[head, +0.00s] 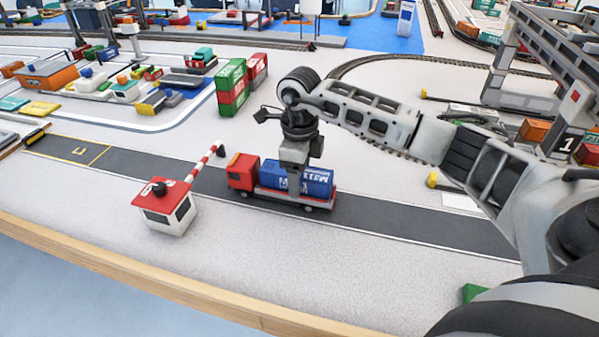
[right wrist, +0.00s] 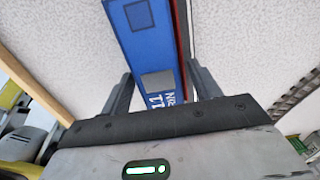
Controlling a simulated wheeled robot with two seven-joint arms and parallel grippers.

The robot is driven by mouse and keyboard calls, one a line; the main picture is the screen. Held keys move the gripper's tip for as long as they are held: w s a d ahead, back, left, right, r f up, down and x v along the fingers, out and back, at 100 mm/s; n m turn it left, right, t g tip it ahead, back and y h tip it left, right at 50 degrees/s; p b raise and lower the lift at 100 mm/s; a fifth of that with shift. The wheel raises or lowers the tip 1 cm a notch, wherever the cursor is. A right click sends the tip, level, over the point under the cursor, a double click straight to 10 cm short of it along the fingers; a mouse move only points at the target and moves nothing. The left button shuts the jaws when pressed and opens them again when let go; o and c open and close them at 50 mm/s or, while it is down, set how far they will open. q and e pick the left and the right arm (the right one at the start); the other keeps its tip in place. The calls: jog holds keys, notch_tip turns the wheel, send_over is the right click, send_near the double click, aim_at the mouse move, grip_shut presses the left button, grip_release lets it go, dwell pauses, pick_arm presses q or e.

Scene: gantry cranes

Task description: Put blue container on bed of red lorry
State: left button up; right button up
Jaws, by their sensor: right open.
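The red lorry (head: 243,171) stands on the dark road in the head view, its cab to the left. The blue container (head: 318,181) with white lettering lies lengthwise on its bed and looks level. My right gripper (head: 294,186) points down over the container's middle and hides part of it. In the right wrist view the blue container (right wrist: 143,45) runs between the two open fingers of my right gripper (right wrist: 160,74). A red strip of the lorry (right wrist: 181,30) shows beside it. Whether the fingers touch the container I cannot tell. My left gripper is not in view.
A white gatehouse with a red roof (head: 165,205) and a raised striped barrier (head: 205,162) stand left of the lorry. Stacked green and red containers (head: 232,86) stand behind. A grey gantry crane (head: 505,55) is at right. The road (head: 420,218) right of the lorry is clear.

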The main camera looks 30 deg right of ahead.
notch_tip(320, 180, up, 12)
jog(key=shift+r, duration=0.2)
dwell(0.7)
